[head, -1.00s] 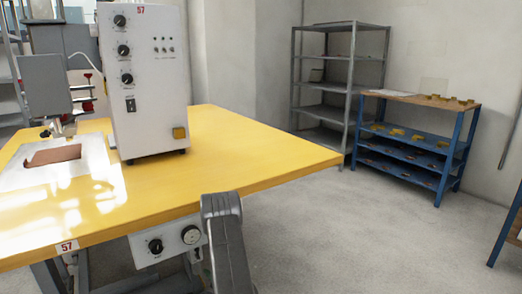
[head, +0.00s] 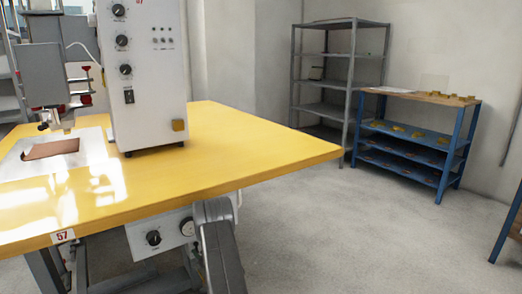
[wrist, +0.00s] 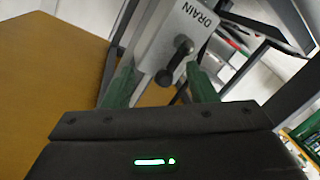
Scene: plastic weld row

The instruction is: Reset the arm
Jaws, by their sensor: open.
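My gripper (wrist: 163,84) shows only in the wrist view. Its two green fingers are spread apart with nothing held between them. Beyond the fingers is a light grey panel (wrist: 172,40) marked DRAIN, with a black knob (wrist: 175,60) that appears between the fingers. I cannot tell whether the fingers touch it. My gripper is out of the head view.
A yellow table (head: 240,150) carries a white control cabinet (head: 145,75) and a machine head over a brown piece (head: 50,149). A control box (head: 160,232) hangs below it. A grey shelf (head: 350,80) and blue rack (head: 450,150) stand behind.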

